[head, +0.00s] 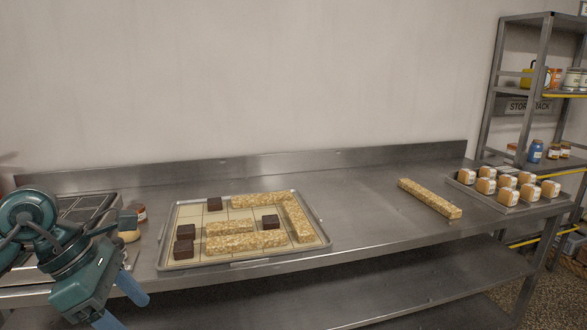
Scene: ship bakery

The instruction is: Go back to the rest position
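My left gripper (121,304) is at the lower left, in front of the steel table's front edge. Its two blue fingers point down and to the right, spread apart with nothing seen between them. The teal arm above it covers the table's left end. My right gripper is not in view.
A tray (190,211) with oat bars (231,243) and several dark brown blocks (270,221) lies right of my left gripper. A loose oat bar (430,198) and a tray of small loaves (507,197) lie farther right. The table (365,215) between is clear. A storage rack (492,85) stands at right.

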